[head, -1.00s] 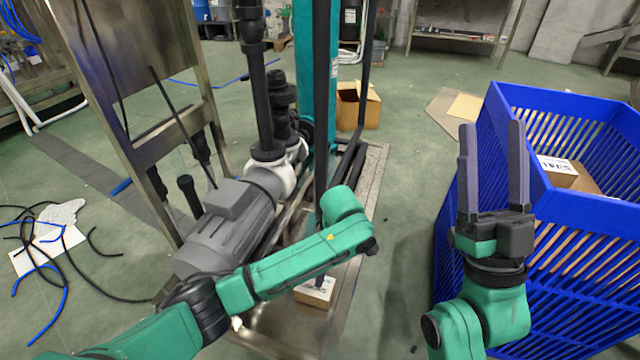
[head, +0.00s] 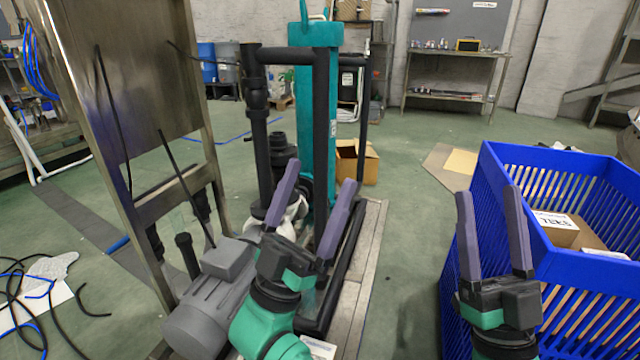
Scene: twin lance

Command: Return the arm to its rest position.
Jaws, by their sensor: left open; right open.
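My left gripper (head: 312,217) is open and empty, its two purple-grey fingers pointing up in front of the pump unit's black pipes. My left arm's green wrist rises from the bottom edge and hides part of the grey motor (head: 215,305). My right gripper (head: 492,232) is open and empty, fingers pointing up, in front of the near left part of the blue slatted crate (head: 590,272).
Boxes, one a labelled carton (head: 553,229), lie in the blue crate. A teal column (head: 320,120) and a metal panel frame (head: 120,90) stand at centre and left. An open cardboard box (head: 357,163) sits behind. Green floor is clear between skid and crate.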

